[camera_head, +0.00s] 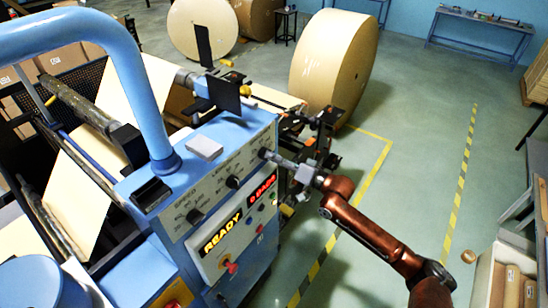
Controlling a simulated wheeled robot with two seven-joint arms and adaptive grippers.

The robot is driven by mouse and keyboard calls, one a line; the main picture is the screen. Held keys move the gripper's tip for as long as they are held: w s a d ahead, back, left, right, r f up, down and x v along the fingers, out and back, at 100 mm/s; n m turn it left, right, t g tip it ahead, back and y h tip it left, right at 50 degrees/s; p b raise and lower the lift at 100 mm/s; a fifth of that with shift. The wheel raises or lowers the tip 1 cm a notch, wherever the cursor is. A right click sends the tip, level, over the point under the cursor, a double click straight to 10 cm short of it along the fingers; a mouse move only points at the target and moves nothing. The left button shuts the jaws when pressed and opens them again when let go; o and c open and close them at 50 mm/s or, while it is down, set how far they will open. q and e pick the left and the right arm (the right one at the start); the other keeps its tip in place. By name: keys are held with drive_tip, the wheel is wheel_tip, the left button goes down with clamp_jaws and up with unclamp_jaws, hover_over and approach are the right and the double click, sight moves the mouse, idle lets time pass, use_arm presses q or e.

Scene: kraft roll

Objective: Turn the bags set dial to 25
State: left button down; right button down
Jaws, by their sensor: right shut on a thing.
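The blue machine's sloping control panel (213,195) carries three black dials in a slanting row. The left dial (195,216) and the middle dial (233,182) are clear of my grippers. My right gripper (272,156) reaches in from the right and is shut on the rightmost dial (263,152), at the panel's upper right. The fingers partly cover this dial. Its label and pointer setting are too small to read. Below the dials, a yellow display (221,232) reads READY, and a red digit display (262,187) is lit. My left gripper is not in view.
A red knob (231,267) and small coloured buttons sit low on the panel. A thick blue tube (150,90) arches over the machine's left side. A large kraft roll (328,65) stands behind. Open floor (425,150) lies to the right.

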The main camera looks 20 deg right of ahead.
drive_tip(key=n+b, duration=0.2)
drive_tip(key=n, duration=0.6)
drive_tip(key=n+b, duration=0.2)
drive_tip(key=n, duration=0.7)
drive_tip(key=shift+s+a, duration=0.15)
drive_tip(key=shift+a, duration=0.05)
drive_tip(key=shift+n, duration=0.3)
idle(0.3)
drive_tip(key=c, duration=2)
unclamp_jaws()
drive_tip(key=shift+s, duration=0.1)
drive_tip(key=v, duration=1.2)
